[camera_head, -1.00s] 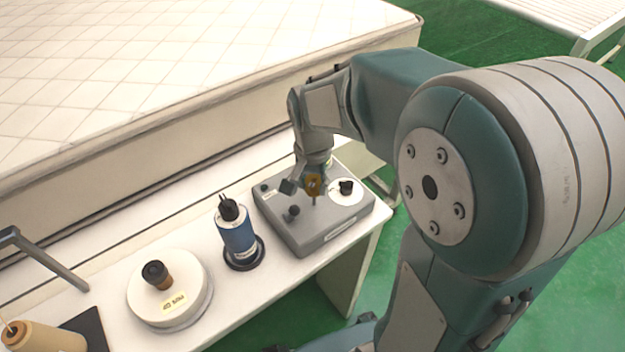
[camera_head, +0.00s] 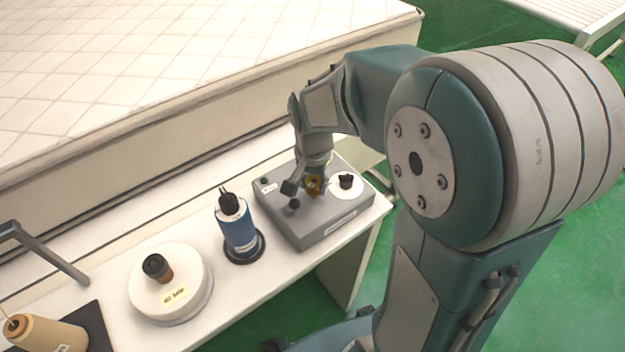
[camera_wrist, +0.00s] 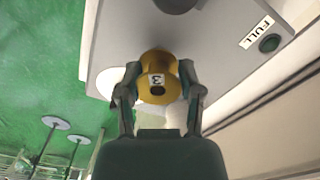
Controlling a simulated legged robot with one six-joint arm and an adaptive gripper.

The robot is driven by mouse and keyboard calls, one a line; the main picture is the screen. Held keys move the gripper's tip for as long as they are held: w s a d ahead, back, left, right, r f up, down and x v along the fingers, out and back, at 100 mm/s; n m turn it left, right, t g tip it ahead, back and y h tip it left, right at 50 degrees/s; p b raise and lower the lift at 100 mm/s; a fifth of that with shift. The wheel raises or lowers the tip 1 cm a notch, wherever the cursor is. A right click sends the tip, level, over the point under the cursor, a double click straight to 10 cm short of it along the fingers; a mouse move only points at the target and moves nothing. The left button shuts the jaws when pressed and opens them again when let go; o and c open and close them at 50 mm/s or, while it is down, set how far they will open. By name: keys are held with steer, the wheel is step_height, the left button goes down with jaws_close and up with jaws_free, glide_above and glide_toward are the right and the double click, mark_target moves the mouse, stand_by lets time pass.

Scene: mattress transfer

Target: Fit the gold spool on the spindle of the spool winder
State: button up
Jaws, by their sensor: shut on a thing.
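The gold spool (camera_head: 314,185) is held by my gripper (camera_head: 304,187) low over the grey spool winder (camera_head: 328,222). In the wrist view the gold spool (camera_wrist: 159,62) has a label reading 3 and a dark hole facing me. The two fingers of my gripper (camera_wrist: 158,88) close on it from both sides. The spindle is hidden behind the spool and fingers, so I cannot tell whether the spool is around it.
A mattress (camera_head: 200,60) lies behind.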

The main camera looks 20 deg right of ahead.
steer(key=shift+f, duration=1.45)
steer(key=o, duration=1.1)
step_height(320, 180, up, 12)
steer(key=shift+f, duration=0.1)
